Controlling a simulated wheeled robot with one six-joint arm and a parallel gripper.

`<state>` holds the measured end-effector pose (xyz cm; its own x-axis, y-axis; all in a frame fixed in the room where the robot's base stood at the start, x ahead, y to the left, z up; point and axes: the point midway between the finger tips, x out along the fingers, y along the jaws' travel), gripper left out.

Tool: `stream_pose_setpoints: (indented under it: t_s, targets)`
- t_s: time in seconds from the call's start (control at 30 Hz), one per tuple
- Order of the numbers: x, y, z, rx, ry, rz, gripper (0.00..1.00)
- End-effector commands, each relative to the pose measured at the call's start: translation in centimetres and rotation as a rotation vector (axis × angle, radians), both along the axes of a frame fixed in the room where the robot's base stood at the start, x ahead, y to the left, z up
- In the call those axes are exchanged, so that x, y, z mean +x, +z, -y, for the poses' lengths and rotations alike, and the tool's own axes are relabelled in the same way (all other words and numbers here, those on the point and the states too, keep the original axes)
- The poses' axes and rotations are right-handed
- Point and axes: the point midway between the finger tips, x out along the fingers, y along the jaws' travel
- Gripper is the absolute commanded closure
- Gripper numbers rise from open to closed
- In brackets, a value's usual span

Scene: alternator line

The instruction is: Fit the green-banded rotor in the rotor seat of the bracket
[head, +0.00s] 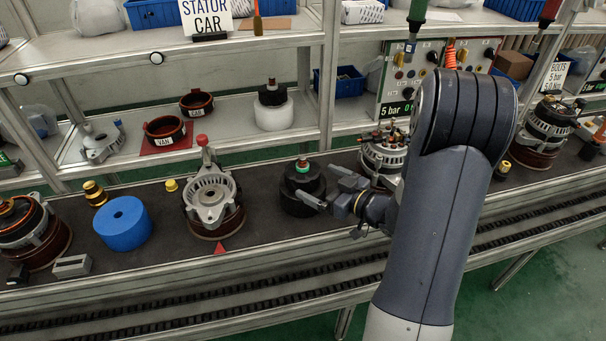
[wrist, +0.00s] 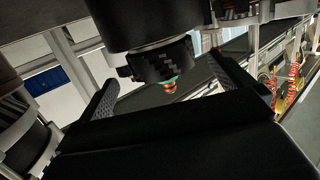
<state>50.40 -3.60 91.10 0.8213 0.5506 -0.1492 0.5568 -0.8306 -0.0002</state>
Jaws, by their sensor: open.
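The green-banded rotor (head: 303,167) stands upright in a black round holder (head: 302,192) on the dark bench, its green band and reddish tip on top. In the wrist view the rotor's green band (wrist: 169,84) shows between my open fingers, apart from both. My gripper (head: 329,189) is open and empty, at the right side of the rotor and its holder; it also shows in the wrist view (wrist: 170,88). The silver bracket (head: 211,193) sits left of the rotor on a dark copper-coloured base, with a red-knobbed post behind it. Its round centre faces up.
A blue cylinder (head: 123,223) and a grey block (head: 72,266) stand farther left. Another assembled unit (head: 385,155) is close behind my gripper. A dark rotor on a white stand (head: 273,111) is on the shelf behind. A red triangle marks the bench front below the bracket.

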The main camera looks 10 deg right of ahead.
Motion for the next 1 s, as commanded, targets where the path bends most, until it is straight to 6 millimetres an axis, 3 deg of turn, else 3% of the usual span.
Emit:
stream_pose_setpoints:
  t_s: [0.6,0.87,1.0]
  targets:
    - [5.0,-1.5,-3.6,-0.001,0.0,-0.001,0.0]
    - [5.3,-1.6,-3.7,-0.001,-0.002,-0.001,0.0]
    - [5.2,-1.6,-3.7,-0.001,-0.002,-0.001,0.11]
